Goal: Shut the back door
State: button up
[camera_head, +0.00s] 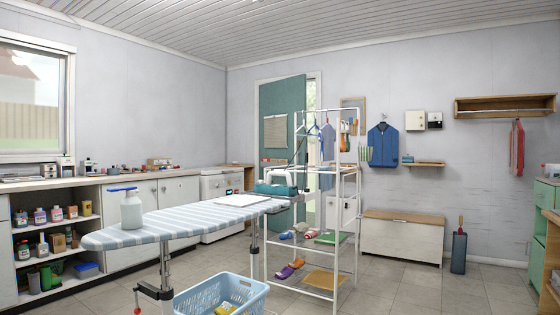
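The back door (283,112) is a green leaf in a white frame on the back wall. It stands open, with daylight and greenery showing through the gap at its right. A pale sheet or panel hangs on its upper half. A white wire rack and the ironing board's end hide much of its lower part, and I see no handle clearly. My gripper is not in view.
A striped ironing board (190,222) with a white bottle (131,212) and a blue basket (222,295) stand in front. The white rack (338,230) stands before the doorway. A white bench (402,239) is at the back wall. Open floor lies at right.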

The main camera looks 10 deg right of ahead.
aim_at(288, 96)
jog(key=u, duration=1.3)
jog(key=i, duration=5.2)
jog(key=z, duration=2.45)
jog(key=i, duration=2.5)
